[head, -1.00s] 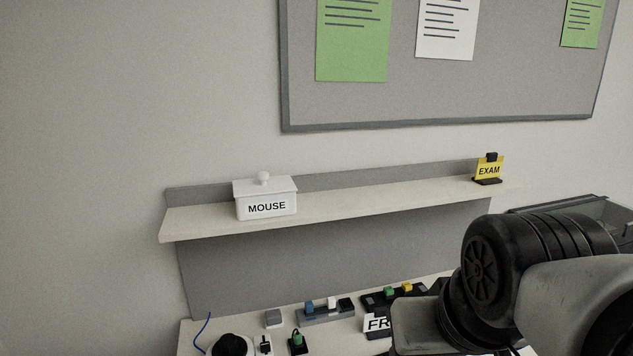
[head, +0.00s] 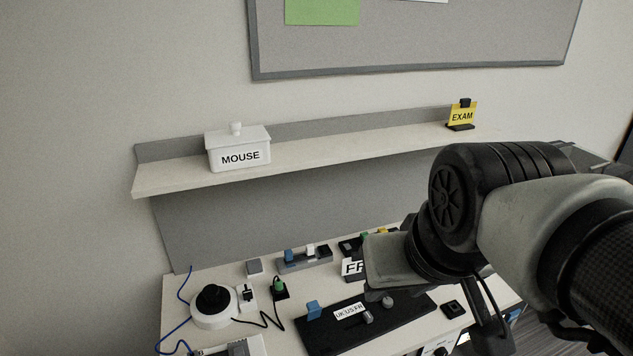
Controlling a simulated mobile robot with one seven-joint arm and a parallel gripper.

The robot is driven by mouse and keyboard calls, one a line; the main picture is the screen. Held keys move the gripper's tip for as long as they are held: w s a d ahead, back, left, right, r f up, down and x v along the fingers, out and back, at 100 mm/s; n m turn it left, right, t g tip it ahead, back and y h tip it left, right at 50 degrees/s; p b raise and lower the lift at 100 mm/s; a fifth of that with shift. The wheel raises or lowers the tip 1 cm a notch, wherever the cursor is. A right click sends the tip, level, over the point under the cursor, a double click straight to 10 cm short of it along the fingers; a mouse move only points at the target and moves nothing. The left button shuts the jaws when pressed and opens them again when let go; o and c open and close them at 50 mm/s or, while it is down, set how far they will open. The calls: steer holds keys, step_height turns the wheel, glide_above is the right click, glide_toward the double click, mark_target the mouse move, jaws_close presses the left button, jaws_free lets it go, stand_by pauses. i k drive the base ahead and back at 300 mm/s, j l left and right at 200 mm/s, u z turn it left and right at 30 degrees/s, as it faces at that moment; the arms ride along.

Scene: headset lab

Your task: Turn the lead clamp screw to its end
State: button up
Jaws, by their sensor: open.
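I cannot clearly pick out the lead clamp screw in the head view. A black board (head: 328,335) labelled UK US FR lies on the bench, with a blue block (head: 313,310) and two small grey knobs (head: 388,302) on it. A white round base with a black knob (head: 212,300) stands at the left. My gripper (head: 490,322) is only partly in view, as dark parts below my wrist, to the right of the board. It is open, and I see nothing held in it. My arm hides part of the bench.
A shelf (head: 300,165) above the bench holds a white box (head: 239,155) labelled MOUSE and a yellow EXAM sign (head: 462,116). A switch strip (head: 304,262) lies at the bench's back. Blue cable (head: 183,300) and black cable (head: 262,322) run at the left.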

mark_target(386, 302)
steer(key=l+z, duration=0.15)
steer(key=l+u, duration=0.15)
steer(key=z, duration=0.2)
steer(key=k+l+u, duration=0.2)
steer(key=l, duration=0.15)
steer(key=i+l+u, duration=0.2)
steer(key=l, duration=0.15)
steer(key=i+l+u, duration=0.2)
steer(key=l, duration=0.15)
steer(key=i+u, duration=0.1)
steer(key=i+l, duration=0.05)
steer(key=i, duration=0.05)
